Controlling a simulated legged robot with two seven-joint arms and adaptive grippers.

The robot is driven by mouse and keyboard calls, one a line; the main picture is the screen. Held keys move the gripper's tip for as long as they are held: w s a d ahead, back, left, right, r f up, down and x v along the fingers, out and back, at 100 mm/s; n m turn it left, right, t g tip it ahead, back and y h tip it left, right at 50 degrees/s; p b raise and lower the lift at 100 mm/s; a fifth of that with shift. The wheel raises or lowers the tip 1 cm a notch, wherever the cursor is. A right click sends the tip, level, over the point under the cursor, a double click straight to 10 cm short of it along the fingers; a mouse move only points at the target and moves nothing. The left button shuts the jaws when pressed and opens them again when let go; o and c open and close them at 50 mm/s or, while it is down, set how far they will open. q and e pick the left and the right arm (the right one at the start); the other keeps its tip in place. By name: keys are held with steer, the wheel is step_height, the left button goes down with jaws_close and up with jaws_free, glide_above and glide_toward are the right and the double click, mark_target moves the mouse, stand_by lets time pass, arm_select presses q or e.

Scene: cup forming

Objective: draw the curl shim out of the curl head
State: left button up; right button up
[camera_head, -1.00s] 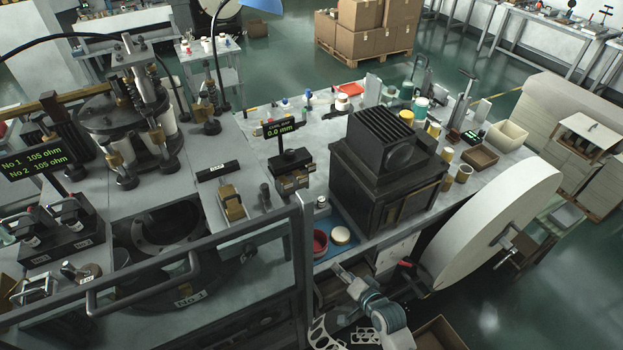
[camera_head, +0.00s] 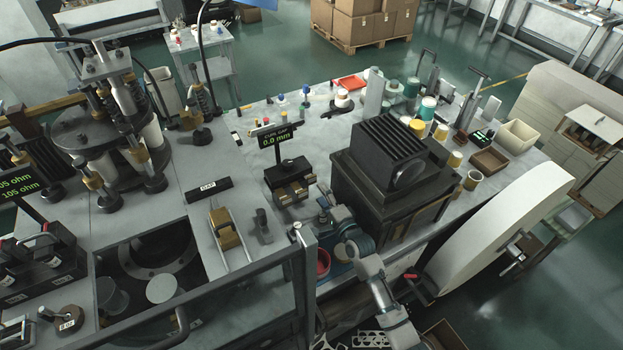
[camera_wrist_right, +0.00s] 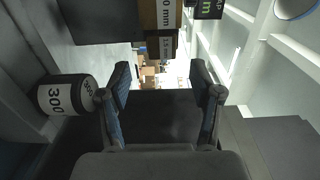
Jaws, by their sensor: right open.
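My right gripper (camera_head: 322,205) reaches from the bottom right to beside the small dark block stand (camera_head: 290,180) under the curl gap display (camera_head: 279,137), which reads 0.0 mm. In the right wrist view its two fingers (camera_wrist_right: 160,82) are apart with nothing between them. Beyond them, at the top, is a tan and dark block with a millimetre label (camera_wrist_right: 166,45), partly cut off. I cannot tell which piece is the curl shim. The turret machine (camera_head: 108,140) stands at the left; I cannot tell whether it holds the curl head. My left gripper is out of view.
A large dark finned housing (camera_head: 390,165) stands close right of my right gripper. A grey guard rail (camera_head: 230,275) crosses in front.

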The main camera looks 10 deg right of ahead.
mark_target(312, 182)
steer(key=x, duration=0.6)
steer(key=shift+w+a, duration=0.1)
steer(key=shift+w, duration=0.05)
steer(key=shift+w+a, duration=0.1)
steer(key=shift+w, duration=0.2)
steer(key=shift+w+a, duration=0.1)
steer(key=shift+w, duration=0.15)
jaws_close()
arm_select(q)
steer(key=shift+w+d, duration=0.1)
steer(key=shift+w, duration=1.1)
